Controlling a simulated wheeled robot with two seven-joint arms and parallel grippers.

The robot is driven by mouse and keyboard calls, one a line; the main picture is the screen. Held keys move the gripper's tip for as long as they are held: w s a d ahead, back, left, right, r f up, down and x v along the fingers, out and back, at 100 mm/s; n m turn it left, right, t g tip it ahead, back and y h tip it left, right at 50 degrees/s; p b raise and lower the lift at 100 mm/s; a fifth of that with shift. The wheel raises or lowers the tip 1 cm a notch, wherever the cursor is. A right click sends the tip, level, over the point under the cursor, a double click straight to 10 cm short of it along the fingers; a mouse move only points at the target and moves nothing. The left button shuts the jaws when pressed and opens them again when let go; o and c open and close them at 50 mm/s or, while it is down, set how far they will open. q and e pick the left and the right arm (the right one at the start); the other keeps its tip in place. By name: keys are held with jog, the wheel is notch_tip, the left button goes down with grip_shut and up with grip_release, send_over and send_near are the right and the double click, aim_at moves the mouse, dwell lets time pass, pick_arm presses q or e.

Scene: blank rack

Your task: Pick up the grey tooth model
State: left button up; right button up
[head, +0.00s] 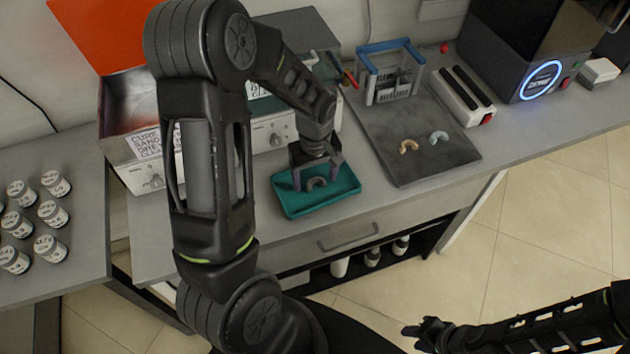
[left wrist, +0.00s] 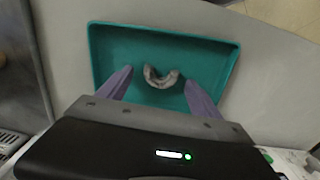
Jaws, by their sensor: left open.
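The grey tooth model (head: 317,183) is a small horseshoe-shaped piece lying in a teal tray (head: 290,208) on the bench. My left gripper (head: 317,181) is over the tray, with its fingers pointing down on either side of the model. In the left wrist view the grey tooth model (left wrist: 160,78) lies between and a little beyond the two open purple-grey fingers (left wrist: 157,92), with the teal tray (left wrist: 215,62) around it. No contact with the model shows. My right gripper (head: 430,333) is low at the bottom of the head view, far from the tray; its jaws are unclear.
A dark slab (head: 400,165) right of the tray bears a tan arch model (head: 408,146) and a pale blue one (head: 438,137). A blue-topped rack (head: 391,75) stands behind them. White machines (head: 265,135) stand behind the tray. Several jars (head: 50,214) sit at left.

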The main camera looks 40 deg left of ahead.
pick_arm(q)
jog(key=c, duration=1.4)
notch_tip(320, 180, up, 10)
jog(key=shift+r+b, duration=0.1)
jog(key=shift+b, duration=0.45)
